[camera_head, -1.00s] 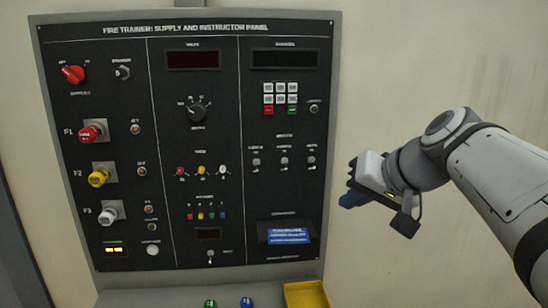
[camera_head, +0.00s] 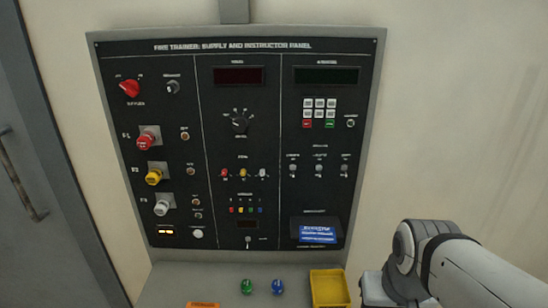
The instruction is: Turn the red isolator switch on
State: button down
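The red isolator switch (camera_head: 129,88) is a red rotary knob at the top left of the black wall panel (camera_head: 220,150). Small white position marks sit above it, too small to read for certain, and its handle looks tilted. My gripper (camera_head: 374,290) is at the bottom edge of the picture, right of the panel and far from the knob. Its fingertips are cut off or hidden, so I cannot tell whether it is open or shut.
Red (camera_head: 146,142), yellow (camera_head: 155,176) and white (camera_head: 163,207) knobs stick out below the switch. A ledge under the panel holds green (camera_head: 246,287) and blue (camera_head: 278,286) round pieces and a yellow tray (camera_head: 329,290). A door (camera_head: 40,160) is at left.

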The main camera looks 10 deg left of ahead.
aim_at(131, 87)
jog(key=z, duration=0.55)
jog(key=k, duration=0.85)
jog(key=u, duration=0.85)
jog(key=i, duration=0.3)
